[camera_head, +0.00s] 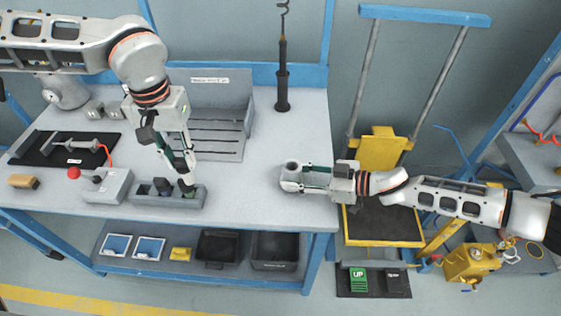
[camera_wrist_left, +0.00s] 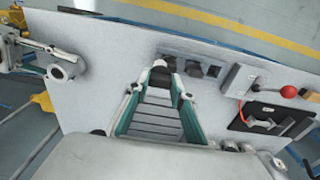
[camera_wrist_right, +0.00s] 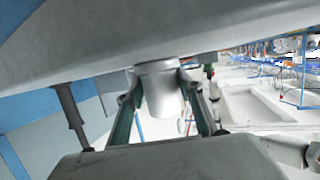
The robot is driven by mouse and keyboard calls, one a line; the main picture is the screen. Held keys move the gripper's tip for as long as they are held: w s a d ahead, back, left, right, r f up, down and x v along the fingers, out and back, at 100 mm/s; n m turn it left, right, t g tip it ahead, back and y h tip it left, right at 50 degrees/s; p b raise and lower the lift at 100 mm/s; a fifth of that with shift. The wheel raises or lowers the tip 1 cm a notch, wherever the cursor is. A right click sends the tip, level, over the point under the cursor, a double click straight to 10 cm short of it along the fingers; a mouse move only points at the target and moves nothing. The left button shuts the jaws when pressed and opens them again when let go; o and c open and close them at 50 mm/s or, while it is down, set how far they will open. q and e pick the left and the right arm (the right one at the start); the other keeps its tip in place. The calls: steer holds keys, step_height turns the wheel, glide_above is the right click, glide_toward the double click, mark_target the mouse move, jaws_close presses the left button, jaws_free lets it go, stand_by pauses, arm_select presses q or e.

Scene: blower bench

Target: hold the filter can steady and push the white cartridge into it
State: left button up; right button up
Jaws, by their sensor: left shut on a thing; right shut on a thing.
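The filter can (camera_head: 291,164) is a short light-grey cylinder with an open top, near the right end of the bench. My right gripper (camera_head: 284,178) is shut around it from the right. The can also shows between the fingers in the right wrist view (camera_wrist_right: 160,88) and at the left of the left wrist view (camera_wrist_left: 62,70). My left gripper (camera_head: 188,184) points down at the right end of the grey holder, shut on a small piece. In the left wrist view this piece, the white cartridge (camera_wrist_left: 160,63), shows a pale round end beyond a dark part between the fingertips.
The grey slotted holder (camera_head: 140,198) stands at the bench's front edge, with dark pieces in it. A box with a red knob (camera_head: 74,173) is to its left. A slotted grey tray (camera_head: 246,90) stands behind. The bench between my grippers is clear.

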stand_by(0.7)
arm_select(q)
steer(key=w+d+r, duration=0.2)
steer(key=w+d, duration=0.2)
steer(key=d, duration=0.8)
steer(key=w+d+r, duration=0.1)
steer(key=w+d, duration=0.3)
steer(key=d, duration=0.8)
steer(key=shift+d+r+m, duration=0.3)
steer(key=shift+r, duration=0.1)
steer(key=shift+f, duration=2.55)
steer(key=shift+f, duration=3.05)
steer(key=o, duration=1.1)
steer(key=shift+o, duration=0.2)
steer(key=shift+r, duration=0.1)
